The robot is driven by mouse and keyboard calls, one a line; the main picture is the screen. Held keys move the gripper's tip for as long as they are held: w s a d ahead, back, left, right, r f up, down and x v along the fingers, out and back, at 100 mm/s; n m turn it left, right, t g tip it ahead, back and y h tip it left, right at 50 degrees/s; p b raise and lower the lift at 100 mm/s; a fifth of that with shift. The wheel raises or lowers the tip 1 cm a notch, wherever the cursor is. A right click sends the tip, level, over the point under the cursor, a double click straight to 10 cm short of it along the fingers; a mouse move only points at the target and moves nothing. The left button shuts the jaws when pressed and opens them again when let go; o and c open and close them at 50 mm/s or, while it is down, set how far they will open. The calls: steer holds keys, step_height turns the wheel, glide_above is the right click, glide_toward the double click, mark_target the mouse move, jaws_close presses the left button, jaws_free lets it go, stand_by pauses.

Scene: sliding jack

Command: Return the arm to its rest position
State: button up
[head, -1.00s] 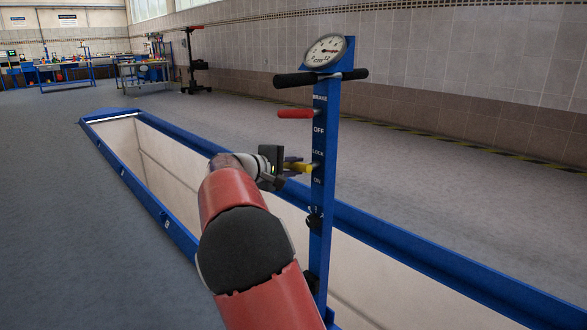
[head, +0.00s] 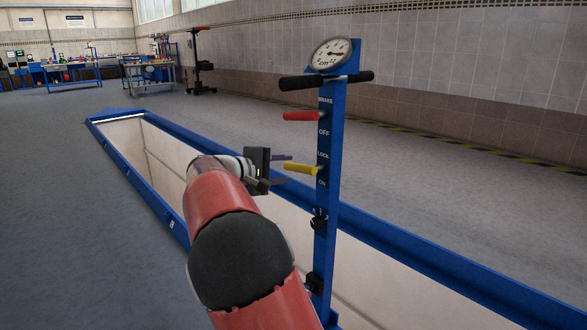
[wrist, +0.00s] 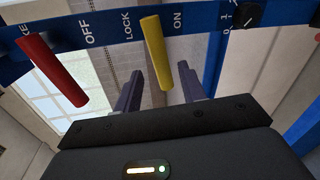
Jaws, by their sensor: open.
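My gripper (head: 282,169) is open and empty, just left of the blue control post (head: 327,140) in the head view. The yellow lever (head: 302,168) sticks out from the post near the LOCK and ON labels, apart from the fingers. In the wrist view the yellow lever (wrist: 156,52) lies ahead, in line with the gap between the two finger tips (wrist: 158,85). The red lever (head: 302,116) is above it on the post, by the BRAKE and OFF labels. My red arm reaches up from the bottom of the head view.
The post carries a round gauge (head: 331,54), a black handlebar (head: 327,80) and black knobs lower down. A long pit with a blue rim (head: 430,254) runs below the arm. Grey floor (head: 80,220) is clear at left. Workbenches (head: 148,76) stand far back.

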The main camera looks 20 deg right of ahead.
steer(key=shift+v, duration=1.05)
steer(key=s+d+f+m+g+y+p, duration=0.1)
steer(key=s+d+m+y+p, duration=0.2)
steer(key=s+y, duration=0.75)
steer(key=s+a+f+y+p, duration=0.1)
steer(key=s+a, duration=0.3)
steer(key=s, duration=0.5)
steer(key=s+a+f+m+t+y+p, duration=0.1)
steer(key=s+a, duration=0.3)
steer(key=s, duration=0.4)
steer(key=s+a+f+m+y+p, duration=0.1)
steer(key=s+a+y+p, duration=0.1)
steer(key=s, duration=0.7)
steer(key=shift+s+a+f+t+p, duration=0.35)
steer(key=shift+a+p, duration=0.45)
steer(key=shift+a, duration=0.35)
steer(key=shift+r, duration=0.1)
